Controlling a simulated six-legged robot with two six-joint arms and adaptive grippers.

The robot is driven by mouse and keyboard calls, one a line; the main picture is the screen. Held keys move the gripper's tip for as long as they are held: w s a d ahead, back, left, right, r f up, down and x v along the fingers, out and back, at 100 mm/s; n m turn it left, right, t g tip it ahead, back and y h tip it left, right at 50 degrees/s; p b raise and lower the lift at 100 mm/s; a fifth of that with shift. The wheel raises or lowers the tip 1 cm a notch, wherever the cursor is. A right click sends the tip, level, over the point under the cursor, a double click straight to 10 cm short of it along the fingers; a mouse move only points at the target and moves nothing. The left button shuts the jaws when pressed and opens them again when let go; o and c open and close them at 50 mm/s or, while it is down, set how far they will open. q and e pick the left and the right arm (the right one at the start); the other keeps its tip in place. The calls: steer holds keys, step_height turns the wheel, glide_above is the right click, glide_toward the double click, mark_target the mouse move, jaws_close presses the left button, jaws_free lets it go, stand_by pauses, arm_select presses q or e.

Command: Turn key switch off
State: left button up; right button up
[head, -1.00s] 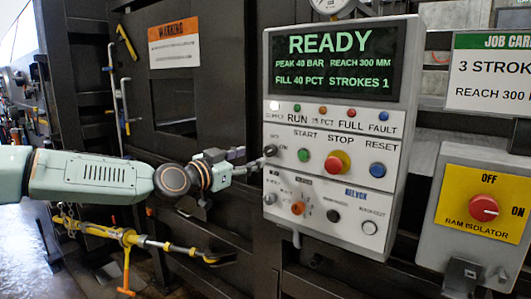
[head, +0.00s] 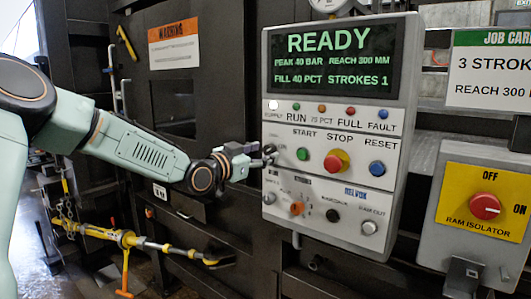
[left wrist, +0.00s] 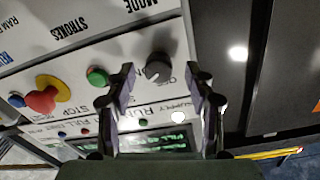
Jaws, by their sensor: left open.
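The key switch (left wrist: 158,68) is a dark round knob on the grey control panel (left wrist: 120,60), between OFF and ON labels. In the left wrist view it shows just beyond and between the fingertips of my left gripper (left wrist: 162,78), which is open. I cannot tell whether either finger touches the knob. In the head view my left gripper (head: 262,158) reaches in from the left to the panel's left edge, level with the green START button (head: 303,154), and largely covers the switch. My right gripper is not in view.
The red STOP button (head: 334,163) and blue RESET button (head: 377,169) sit right of START. An orange knob (head: 297,208) is below. The lit display (head: 338,62) reads READY. The red ram isolator knob (head: 485,206) is far right.

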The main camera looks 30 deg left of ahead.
arm_select(q)
steer(key=shift+w+f, duration=0.1)
steer(key=shift+w, duration=0.7)
steer(key=shift+w+d, duration=0.2)
steer(key=shift+d, duration=0.05)
steer(key=shift+s+d+r, duration=0.1)
steer(key=shift+s+r, duration=0.05)
steer(key=shift+r, duration=0.05)
steer(key=shift+a+f, duration=0.15)
steer(key=shift+a, duration=0.15)
steer(key=c, duration=0.3)
steer(key=shift+d, duration=0.2)
steer(key=c, duration=0.5)
steer(key=shift+a, duration=0.1)
jaws_close()
